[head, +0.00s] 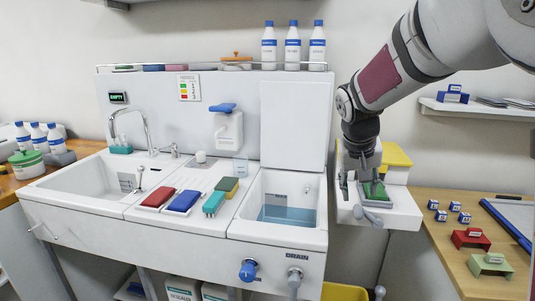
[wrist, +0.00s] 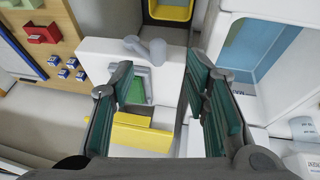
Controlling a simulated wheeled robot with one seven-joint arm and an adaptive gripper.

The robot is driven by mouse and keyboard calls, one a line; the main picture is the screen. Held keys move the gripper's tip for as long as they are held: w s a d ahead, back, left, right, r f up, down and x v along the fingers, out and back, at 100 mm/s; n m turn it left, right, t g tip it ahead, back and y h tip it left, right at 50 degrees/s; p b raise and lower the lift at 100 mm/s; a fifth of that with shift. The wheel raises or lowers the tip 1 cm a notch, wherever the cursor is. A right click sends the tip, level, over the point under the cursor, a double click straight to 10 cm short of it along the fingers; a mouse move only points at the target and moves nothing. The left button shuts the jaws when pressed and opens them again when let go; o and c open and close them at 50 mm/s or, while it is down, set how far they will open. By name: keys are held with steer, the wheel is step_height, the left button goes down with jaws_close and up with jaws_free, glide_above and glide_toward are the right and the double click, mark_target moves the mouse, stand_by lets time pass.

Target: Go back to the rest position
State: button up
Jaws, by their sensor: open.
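My gripper (head: 362,185) is low over the white side unit (head: 402,212) to the right of the sink. In the wrist view my gripper (wrist: 160,72) has its two teal-padded fingers spread wide, with nothing held between them. A green piece (head: 376,189) lies on the side unit beside the fingers; it also shows in the wrist view (wrist: 138,92), partly behind the left finger. A grey handle (head: 368,216) is at the unit's front.
The sink unit (head: 180,238) is left of my arm, with a water-filled basin (head: 288,214) nearest. A wooden table (head: 455,255) with small boxes stands right. Bottles (head: 293,48) stand on the upper shelf.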

steer(key=s+a+r+n+y+p, duration=0.1)
steer(key=s+a+r+p, duration=0.1)
steer(key=s, duration=1)
steer(key=s+a+r+n+y+p, duration=0.1)
steer(key=s+a+r+p, duration=0.1)
steer(key=s, duration=1)
steer(key=s+a+r+y+p, duration=0.1)
steer(key=s+r, duration=0.4)
steer(key=s, duration=0.7)
steer(key=a+p, duration=0.1)
steer(key=p, duration=0.1)
steer(key=shift+a+n+t+p, duration=0.3)
steer(key=shift+a+n+p, duration=0.05)
steer(key=shift+n, duration=0.05)
